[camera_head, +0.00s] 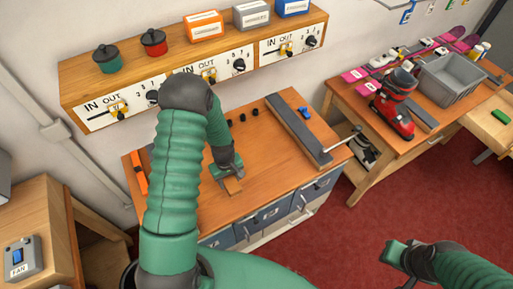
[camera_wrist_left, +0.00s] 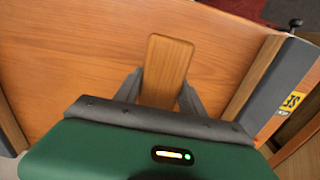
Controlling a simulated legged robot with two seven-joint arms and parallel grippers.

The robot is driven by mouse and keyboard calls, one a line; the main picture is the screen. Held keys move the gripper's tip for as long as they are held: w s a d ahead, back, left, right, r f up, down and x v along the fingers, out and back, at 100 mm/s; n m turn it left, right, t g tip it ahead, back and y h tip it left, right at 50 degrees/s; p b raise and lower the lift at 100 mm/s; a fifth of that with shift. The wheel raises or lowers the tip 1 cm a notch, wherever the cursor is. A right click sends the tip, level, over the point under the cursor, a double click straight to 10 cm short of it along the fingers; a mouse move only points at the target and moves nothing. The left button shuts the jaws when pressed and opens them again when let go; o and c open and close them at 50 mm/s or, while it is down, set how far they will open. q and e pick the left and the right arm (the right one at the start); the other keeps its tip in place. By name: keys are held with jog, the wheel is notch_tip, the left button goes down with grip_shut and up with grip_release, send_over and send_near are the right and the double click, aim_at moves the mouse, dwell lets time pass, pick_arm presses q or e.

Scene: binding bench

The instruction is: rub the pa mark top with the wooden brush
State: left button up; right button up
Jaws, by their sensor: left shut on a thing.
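My left gripper (camera_head: 231,176) is over the wooden bench top (camera_head: 190,215) and is shut on the wooden brush. The wooden brush (camera_head: 233,187) shows as a small brown block under the gripper. In the left wrist view the brush (camera_wrist_left: 167,62) is a flat wooden piece with rounded far corners, between the two grey fingers (camera_wrist_left: 161,90). I cannot tell whether the brush touches the bench top. I cannot make out the pa mark in either view. My right gripper (camera_head: 397,252) is at the lower right over the red floor, away from the bench; its fingers are too small to read.
A long grey bar (camera_head: 297,130) lies on the bench's right side, near a small blue object (camera_head: 303,113) and several black knobs. A shelf (camera_head: 180,80) with IN/OUT panels is behind.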

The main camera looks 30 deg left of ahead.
pick_arm(q)
notch_tip(320, 180, up, 3)
jog(key=shift+s+a+f+p, duration=0.1)
jog(key=shift+a+p, duration=0.05)
jog(key=shift+p, duration=0.65)
jog(key=shift+r, duration=0.25)
jog(key=shift+d, duration=0.2)
jog(key=shift+a+f, duration=0.1)
jog(key=shift+s, duration=0.1)
